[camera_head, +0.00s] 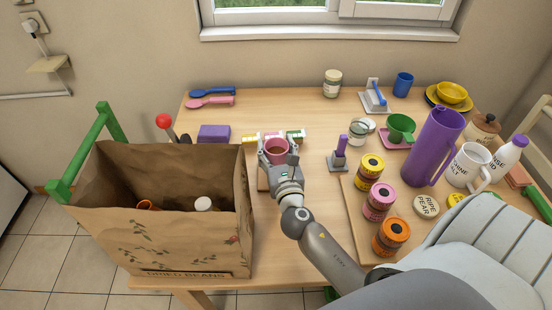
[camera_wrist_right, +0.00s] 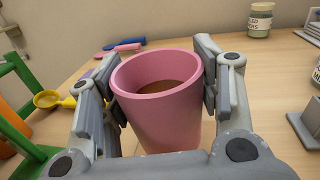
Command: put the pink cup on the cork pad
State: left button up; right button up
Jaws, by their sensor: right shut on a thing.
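The pink cup (camera_head: 277,151) is upright between the fingers of my right gripper (camera_head: 279,154), above the middle of the table. In the right wrist view the pink cup (camera_wrist_right: 160,110) fills the space between the two fingers of the right gripper (camera_wrist_right: 157,85), which press on its sides. Its inside looks brown. A small brown patch, perhaps the cork pad (camera_head: 262,179), shows just left of the right wrist; the gripper and cup hide the rest. I cannot tell whether the cup touches anything below. My left gripper is not in view.
A large paper bag (camera_head: 190,240) stands at the left. Small coloured boxes (camera_head: 273,136) lie just behind the cup. A grey stand with a purple handle (camera_head: 339,155) and a board (camera_head: 362,220) with several tins are to the right. The table's back middle is clear.

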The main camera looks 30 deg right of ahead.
aim_at(275, 153)
jog(key=shift+w+d+f+b, duration=0.1)
jog(key=shift+f+b, duration=0.3)
jog(key=shift+f, duration=0.5)
jog(key=shift+w+d+f+b, duration=0.1)
jog(key=shift+f+b, duration=0.25)
jog(key=shift+f, duration=0.5)
jog(key=shift+f, duration=0.1)
jog(key=shift+f, duration=0.15)
jog(key=o, duration=1.1)
jog(key=shift+a, duration=0.1)
